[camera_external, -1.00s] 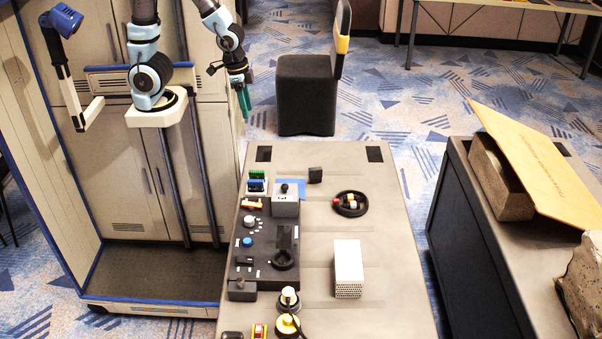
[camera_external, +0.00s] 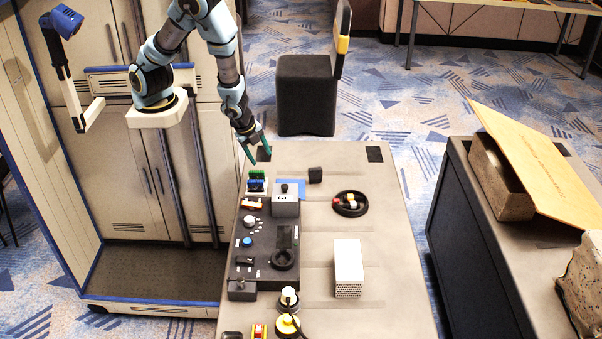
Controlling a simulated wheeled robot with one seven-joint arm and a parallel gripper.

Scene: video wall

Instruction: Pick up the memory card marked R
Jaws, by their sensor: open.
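Small green and blue cards stand in a white holder (camera_external: 257,193) at the far left of the table. The green cards (camera_external: 257,174) are behind the blue cards (camera_external: 256,185). They are too small for me to read any letter, so I cannot tell which is marked R. My gripper (camera_external: 260,158) has two green fingers, spread apart and empty. It points down over the far left end of the table, just behind and above the cards, and does not appear to touch them.
A grey box with a black knob (camera_external: 286,205) stands right of the cards, beside a blue sheet (camera_external: 297,187). A black control panel (camera_external: 262,240) lies nearer. A small black block (camera_external: 315,175), a black ring (camera_external: 350,204) and a white box (camera_external: 348,268) stand on the table (camera_external: 390,225).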

